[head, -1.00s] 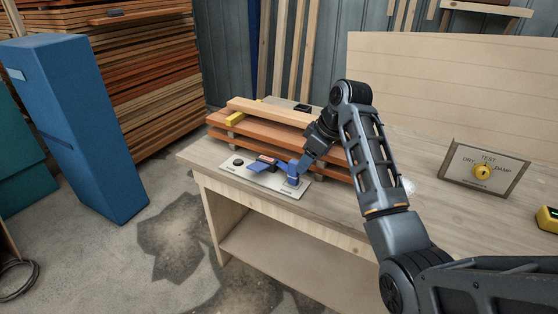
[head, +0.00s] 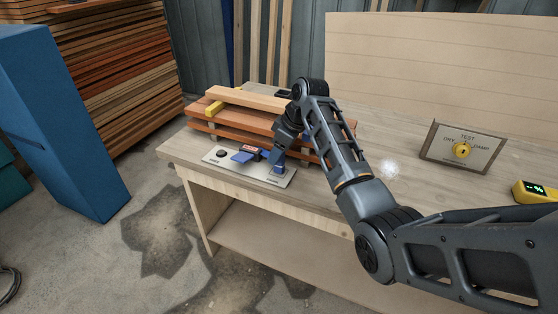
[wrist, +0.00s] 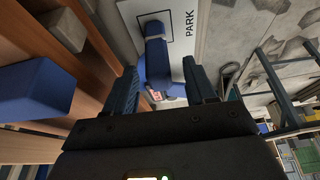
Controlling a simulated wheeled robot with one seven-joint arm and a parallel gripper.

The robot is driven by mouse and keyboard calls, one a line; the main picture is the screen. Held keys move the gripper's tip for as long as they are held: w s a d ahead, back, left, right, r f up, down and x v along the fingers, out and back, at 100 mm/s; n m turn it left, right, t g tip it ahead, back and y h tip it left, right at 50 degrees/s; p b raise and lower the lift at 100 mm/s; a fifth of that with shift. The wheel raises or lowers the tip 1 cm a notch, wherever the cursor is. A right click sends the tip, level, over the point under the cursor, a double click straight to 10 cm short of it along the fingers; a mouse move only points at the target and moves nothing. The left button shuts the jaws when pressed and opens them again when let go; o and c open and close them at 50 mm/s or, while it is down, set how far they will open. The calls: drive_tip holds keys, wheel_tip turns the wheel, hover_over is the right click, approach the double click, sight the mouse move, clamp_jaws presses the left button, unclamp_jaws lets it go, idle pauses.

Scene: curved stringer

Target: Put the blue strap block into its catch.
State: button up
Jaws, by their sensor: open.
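The blue strap block (head: 278,168) stands at the right end of a white plate (head: 212,158) on the bench's front edge. In the wrist view the blue block (wrist: 157,62) sits beside the printed word PARK, with a small red-and-white label near it. My gripper (head: 281,158) points down at the block. In the wrist view my gripper (wrist: 162,90) is open, its two fingers on either side of the block; contact cannot be told. A blue piece (head: 244,156) with a red label lies mid-plate. I cannot tell which part is the catch.
A stack of boards (head: 238,124) lies just behind the plate. A larger blue piece (wrist: 35,90) is left of my fingers in the wrist view. A TEST sign (head: 462,149) and a yellow meter (head: 534,191) stand on the right. The bench between is mostly clear.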

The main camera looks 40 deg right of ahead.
clamp_jaws()
idle(0.5)
